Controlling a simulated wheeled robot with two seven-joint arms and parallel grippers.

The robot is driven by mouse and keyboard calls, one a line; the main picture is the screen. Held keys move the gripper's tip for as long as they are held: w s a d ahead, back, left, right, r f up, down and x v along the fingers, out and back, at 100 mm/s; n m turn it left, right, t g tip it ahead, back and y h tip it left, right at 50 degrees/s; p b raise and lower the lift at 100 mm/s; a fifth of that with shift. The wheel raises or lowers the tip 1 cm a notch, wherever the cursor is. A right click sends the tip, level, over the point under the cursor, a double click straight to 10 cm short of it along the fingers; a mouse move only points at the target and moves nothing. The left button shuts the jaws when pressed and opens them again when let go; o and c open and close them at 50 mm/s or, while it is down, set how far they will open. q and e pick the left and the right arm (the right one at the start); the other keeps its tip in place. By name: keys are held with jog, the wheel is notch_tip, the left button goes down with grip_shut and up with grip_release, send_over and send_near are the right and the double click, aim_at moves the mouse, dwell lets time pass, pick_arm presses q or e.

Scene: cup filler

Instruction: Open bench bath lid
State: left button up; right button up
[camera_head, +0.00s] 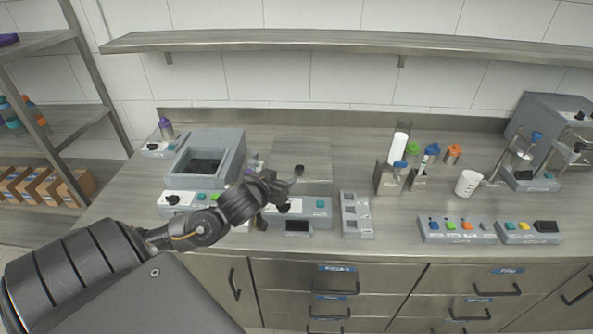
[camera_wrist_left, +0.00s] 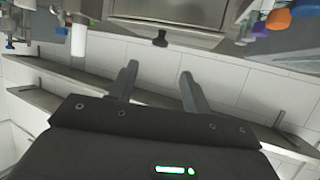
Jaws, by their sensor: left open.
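The bench bath appears to be the grey unit with a control panel (camera_head: 312,214) at the middle of the counter. Its shiny metal lid (camera_head: 302,150) looks shut and has a black knob (camera_head: 299,169) near the front. The lid (camera_wrist_left: 178,9) and knob (camera_wrist_left: 160,39) also show at the top of the left wrist view. My left gripper (camera_head: 290,188) is open and empty, just in front of the knob. In the left wrist view its fingertips (camera_wrist_left: 158,73) point toward the knob, which is beyond them, not between them. My right gripper is out of view.
A grey box with a dark opening (camera_head: 205,160) stands left of the bath. A narrow block with square wells (camera_head: 356,214) is close on its right. Bottles, a white cup (camera_head: 468,183) and button panels (camera_head: 458,229) stand further right. A shelf (camera_head: 350,40) runs above.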

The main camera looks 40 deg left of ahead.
aim_at(298, 169)
pick_arm(q)
jog(key=p+x, duration=0.2)
jog(key=x, duration=0.7)
jog(key=shift+w+p, duration=0.1)
jog(key=shift+p, duration=0.2)
jog(key=shift+x, duration=0.8)
jog(key=shift+f, duration=0.15)
jog(key=shift+c, duration=0.2)
grip_shut()
